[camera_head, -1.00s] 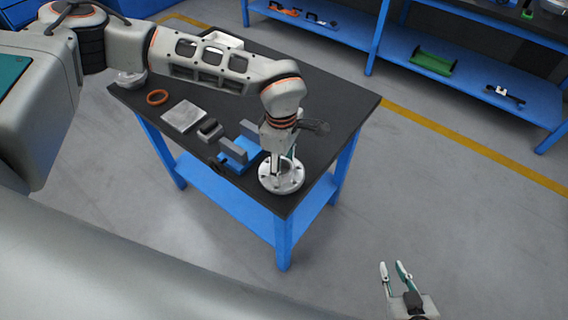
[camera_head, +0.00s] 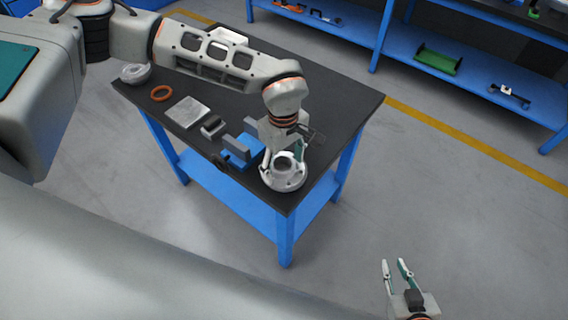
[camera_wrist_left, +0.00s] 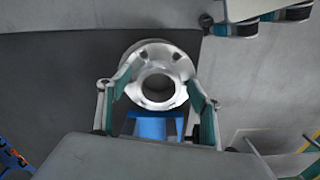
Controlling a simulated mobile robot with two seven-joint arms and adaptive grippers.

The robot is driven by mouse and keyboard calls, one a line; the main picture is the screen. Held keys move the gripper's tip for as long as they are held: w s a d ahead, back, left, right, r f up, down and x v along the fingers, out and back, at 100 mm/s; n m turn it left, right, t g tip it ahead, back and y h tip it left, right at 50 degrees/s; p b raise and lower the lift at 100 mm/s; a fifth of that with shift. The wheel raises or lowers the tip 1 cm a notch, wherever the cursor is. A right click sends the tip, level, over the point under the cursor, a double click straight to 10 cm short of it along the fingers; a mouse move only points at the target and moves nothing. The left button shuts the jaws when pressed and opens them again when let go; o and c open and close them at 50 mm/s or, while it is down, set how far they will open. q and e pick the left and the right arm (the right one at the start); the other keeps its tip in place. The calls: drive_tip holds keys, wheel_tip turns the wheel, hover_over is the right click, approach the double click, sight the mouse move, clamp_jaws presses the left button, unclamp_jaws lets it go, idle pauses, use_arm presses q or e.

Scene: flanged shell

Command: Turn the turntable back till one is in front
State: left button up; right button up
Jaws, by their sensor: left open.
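A silver flanged shell (camera_head: 283,180) sits at the near right corner of the dark table. It has a round flange with holes and a raised hub with a wide bore; the shell also shows in the left wrist view (camera_wrist_left: 154,52). A turntable under it cannot be made out apart from the shell. My left gripper (camera_head: 284,158) points down over the shell. It is open, its fingers spread on either side of the hub; I cannot tell whether they touch it. My right gripper (camera_head: 397,274) is open and empty over the floor, away from the table.
A blue fixture (camera_head: 244,152) with grey upright plates stands close beside the shell. A dark grey block (camera_head: 213,127), a light square plate (camera_head: 187,112), an orange ring (camera_head: 161,93) and another silver round part (camera_head: 135,73) lie farther left. Blue shelves (camera_head: 470,85) stand behind.

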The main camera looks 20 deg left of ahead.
sight(284, 170)
use_arm(q)
wheel_tip(284, 170, up, 12)
idle(0.5)
